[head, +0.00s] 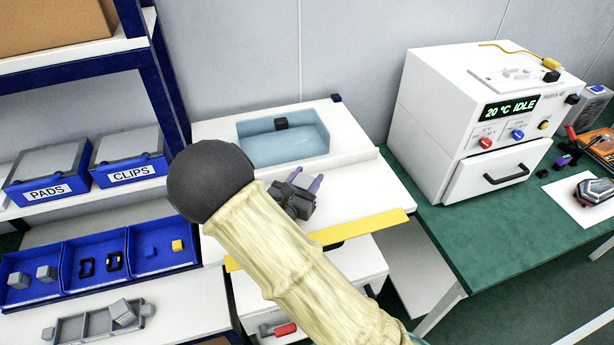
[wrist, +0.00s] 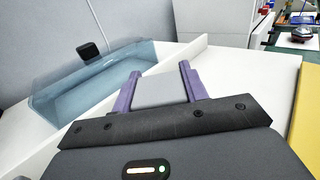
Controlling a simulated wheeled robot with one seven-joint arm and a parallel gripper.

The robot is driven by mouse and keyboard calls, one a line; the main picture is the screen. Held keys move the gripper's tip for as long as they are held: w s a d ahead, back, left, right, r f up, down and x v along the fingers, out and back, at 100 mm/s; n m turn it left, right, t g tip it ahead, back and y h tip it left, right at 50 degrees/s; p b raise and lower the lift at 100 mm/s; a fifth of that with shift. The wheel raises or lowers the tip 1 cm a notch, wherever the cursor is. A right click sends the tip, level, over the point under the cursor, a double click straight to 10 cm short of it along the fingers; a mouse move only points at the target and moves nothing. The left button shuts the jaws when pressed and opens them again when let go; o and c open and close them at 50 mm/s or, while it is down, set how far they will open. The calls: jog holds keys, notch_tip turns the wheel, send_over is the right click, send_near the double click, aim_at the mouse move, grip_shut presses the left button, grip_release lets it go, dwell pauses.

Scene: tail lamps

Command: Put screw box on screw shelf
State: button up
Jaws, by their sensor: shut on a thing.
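My gripper (head: 305,181) is over the white worktop, in front of the blue-tinted basin, with its purple fingers pointing away from me. In the wrist view, the gripper (wrist: 157,82) is shut on a light grey flat-topped thing (wrist: 160,93) between the two fingers. Its sides and any label are hidden, so I cannot tell whether it is the screw box. No box marked for screws shows. At left, a white shelf (head: 110,202) carries grey-lidded blue boxes labelled PADS (head: 45,178) and CLIPS (head: 130,160). No screw label shows on the shelf.
The basin (head: 285,138) with a small black block on its rim stands behind my gripper. Open blue bins (head: 95,258) and a grey tray (head: 75,330) are at lower left. A blue post (head: 165,85) edges the shelf. A white oven (head: 470,125) stands right.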

jog(key=shift+a, duration=0.1)
jog(key=shift+s+f, duration=0.15)
jog(key=o, duration=1)
jog(key=shift+o, duration=0.2)
jog(key=shift+r, duration=0.25)
jog(key=b+v, duration=0.4)
jog(key=v, duration=0.7)
jog(key=shift+s+a, duration=0.1)
jog(key=shift+s, duration=0.25)
